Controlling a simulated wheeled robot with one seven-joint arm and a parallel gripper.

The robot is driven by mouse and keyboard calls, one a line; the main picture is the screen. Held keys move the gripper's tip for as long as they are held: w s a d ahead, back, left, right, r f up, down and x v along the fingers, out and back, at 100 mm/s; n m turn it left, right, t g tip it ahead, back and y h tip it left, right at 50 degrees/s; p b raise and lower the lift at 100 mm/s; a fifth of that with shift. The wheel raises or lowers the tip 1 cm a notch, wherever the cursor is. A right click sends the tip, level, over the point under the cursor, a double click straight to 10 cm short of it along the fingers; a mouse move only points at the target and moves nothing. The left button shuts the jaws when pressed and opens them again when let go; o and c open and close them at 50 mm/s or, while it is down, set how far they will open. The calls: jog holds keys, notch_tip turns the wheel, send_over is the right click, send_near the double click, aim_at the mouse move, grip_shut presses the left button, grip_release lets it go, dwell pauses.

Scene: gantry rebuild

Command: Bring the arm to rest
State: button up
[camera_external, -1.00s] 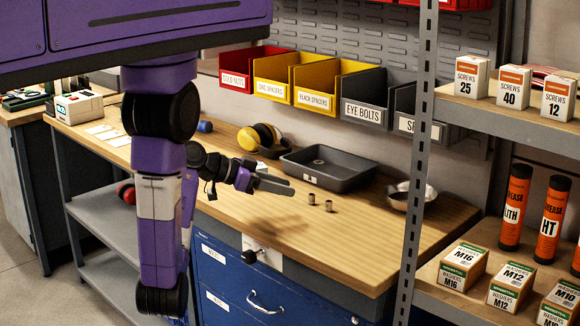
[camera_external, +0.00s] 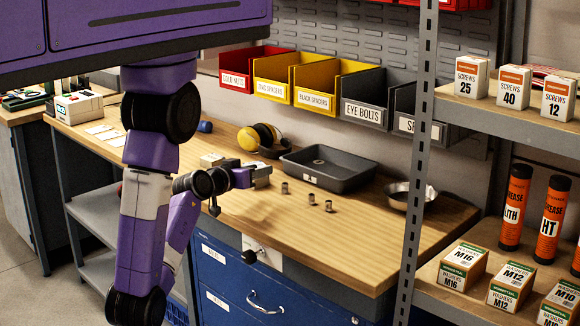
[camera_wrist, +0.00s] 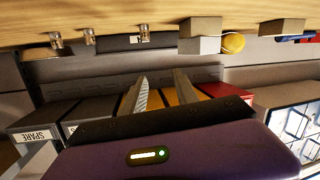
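My gripper (camera_external: 262,174) is over the wooden workbench (camera_external: 360,245), left of the grey tray, at the end of my bent arm. In the wrist view, my gripper (camera_wrist: 160,78) shows two fingers standing apart with nothing visible between them. It points toward the wall of bins, and the bench shows along the top of that picture. In the external view the fingers are foreshortened and hard to make out.
Metal cylinders (camera_external: 311,199) stand before the grey tray (camera_external: 325,178). A pale block (camera_external: 212,160), yellow earmuffs (camera_external: 259,137) and a metal bowl (camera_external: 410,196) are on the bench. Labelled bins (camera_external: 315,89) hang behind. A shelf post (camera_external: 418,160) rises at right. The bench's front right is clear.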

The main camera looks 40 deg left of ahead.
jog(key=shift+n+y, duration=0.4)
jog(key=shift+y, duration=0.5)
jog(key=s+d, duration=0.1)
jog(key=s, duration=0.1)
jog(key=s+d+f, duration=0.1)
jog(key=s, duration=0.1)
jog(key=s+d+f, duration=0.1)
jog(key=s, duration=0.1)
jog(key=shift+s+d, duration=0.25)
jog(key=shift+s, duration=0.05)
jog(key=s+d+f+m+h, duration=0.2)
jog(key=s+d, duration=0.4)
jog(key=s, duration=0.1)
jog(key=s+d+f+m+g+h, duration=0.1)
jog(key=s+d+f+m+h, duration=0.1)
jog(key=s+d, duration=0.3)
jog(key=s, duration=0.3)
jog(key=shift+d+f+m+h, duration=0.2)
jog(key=shift+d+m+h, duration=0.1)
jog(key=shift+d, duration=0.1)
